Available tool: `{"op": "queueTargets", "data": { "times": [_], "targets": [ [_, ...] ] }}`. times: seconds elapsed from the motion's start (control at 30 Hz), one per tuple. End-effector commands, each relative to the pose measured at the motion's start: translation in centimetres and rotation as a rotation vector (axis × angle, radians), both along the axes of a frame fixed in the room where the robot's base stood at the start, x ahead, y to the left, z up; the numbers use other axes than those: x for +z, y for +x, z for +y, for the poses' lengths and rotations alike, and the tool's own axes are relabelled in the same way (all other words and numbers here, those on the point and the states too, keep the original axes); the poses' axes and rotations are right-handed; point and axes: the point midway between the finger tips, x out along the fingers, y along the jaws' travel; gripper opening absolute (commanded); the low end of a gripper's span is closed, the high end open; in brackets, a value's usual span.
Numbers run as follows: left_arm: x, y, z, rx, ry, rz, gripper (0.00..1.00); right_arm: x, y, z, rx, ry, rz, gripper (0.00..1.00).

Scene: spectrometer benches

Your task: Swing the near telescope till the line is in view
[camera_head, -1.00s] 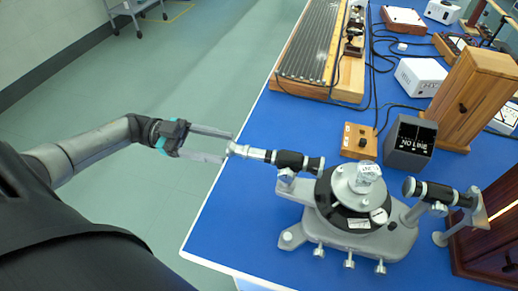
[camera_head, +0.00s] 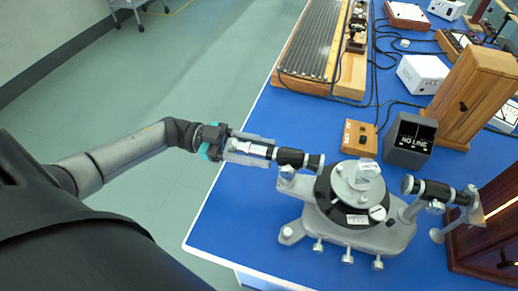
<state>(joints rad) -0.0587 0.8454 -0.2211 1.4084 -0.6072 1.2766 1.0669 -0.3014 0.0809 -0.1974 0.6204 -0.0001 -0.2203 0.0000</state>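The near telescope (camera_head: 290,157) is a black and silver tube on the left side of the spectrometer (camera_head: 350,205), pointing left past the table edge. My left gripper (camera_head: 262,151) has its two fingers on either side of the telescope's silver eyepiece end; they look still apart, and contact is hard to make out. A grey display box (camera_head: 409,141) behind the spectrometer reads "NO LINE". The collimator tube (camera_head: 440,192) stands on the right, facing a wooden lamp housing (camera_head: 490,235) with a bright slit. My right gripper is out of view.
The blue bench (camera_head: 240,220) is clear left and in front of the spectrometer. A small wooden control box (camera_head: 359,138), a tall wooden cabinet (camera_head: 470,95) and a white box (camera_head: 422,74) stand behind. Black cables run across the bench.

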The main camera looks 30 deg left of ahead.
Motion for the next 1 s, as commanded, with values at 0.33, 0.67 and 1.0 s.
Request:
{"op": "queueTargets", "data": {
  "times": [0.33, 0.67, 1.0],
  "targets": [
    [-0.02, -0.01, 0.05, 0.000, 0.001, 0.000, 0.09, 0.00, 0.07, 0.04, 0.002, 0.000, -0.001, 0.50],
    [-0.03, -0.02, 0.07, 0.000, 0.001, 0.001, 0.00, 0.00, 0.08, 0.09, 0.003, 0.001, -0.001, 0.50],
    [-0.04, -0.03, 0.08, 0.000, 0.002, 0.002, 0.00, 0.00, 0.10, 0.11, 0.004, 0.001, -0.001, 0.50]
  ]
}}
